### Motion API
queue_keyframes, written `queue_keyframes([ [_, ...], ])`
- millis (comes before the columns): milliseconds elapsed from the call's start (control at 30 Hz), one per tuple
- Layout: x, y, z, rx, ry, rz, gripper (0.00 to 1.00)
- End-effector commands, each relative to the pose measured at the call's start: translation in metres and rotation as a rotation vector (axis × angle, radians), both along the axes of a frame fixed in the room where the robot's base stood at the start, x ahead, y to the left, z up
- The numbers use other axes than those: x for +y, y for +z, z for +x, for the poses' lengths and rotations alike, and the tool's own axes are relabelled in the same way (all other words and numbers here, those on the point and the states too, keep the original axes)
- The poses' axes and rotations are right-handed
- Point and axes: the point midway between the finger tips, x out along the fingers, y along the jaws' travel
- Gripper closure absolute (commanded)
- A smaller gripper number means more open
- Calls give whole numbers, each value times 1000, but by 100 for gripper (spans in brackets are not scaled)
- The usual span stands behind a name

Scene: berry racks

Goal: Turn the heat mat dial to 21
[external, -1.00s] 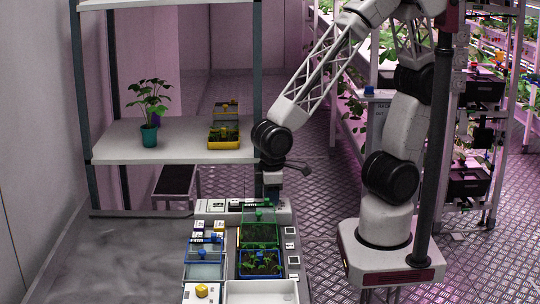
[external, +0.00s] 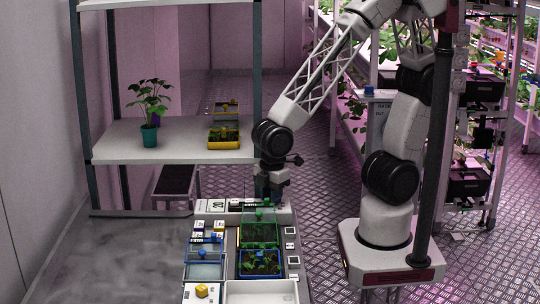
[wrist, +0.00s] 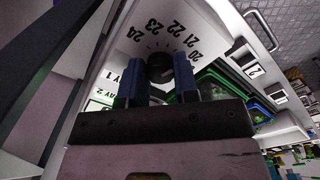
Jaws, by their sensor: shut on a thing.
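In the wrist view, the dark round dial knob (wrist: 160,68) sits between the two blue fingers of my gripper (wrist: 159,80), which is shut on it. A printed scale (wrist: 172,38) around the knob reads 24, 23, 22, 21 and 20 from left to right. The knob's pointer cannot be made out. In the external view, my gripper (external: 268,188) points down at the back end of the bench, over the white control box (external: 285,214). The knob is hidden there behind my gripper.
Trays with green (external: 260,236) and blue (external: 260,263) rims stand just in front of the control box. An empty white tray (external: 262,292) is nearest. A shelf (external: 175,150) holding a potted plant (external: 149,130) and a yellow tray (external: 223,144) rises behind on the left.

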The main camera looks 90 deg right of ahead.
Motion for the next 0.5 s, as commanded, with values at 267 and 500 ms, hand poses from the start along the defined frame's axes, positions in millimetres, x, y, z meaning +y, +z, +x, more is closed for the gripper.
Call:
queue_keyframes([
  [267,0,1,0,-2,18,1,96],
  [500,0,1,0,-2,17,1,66],
])
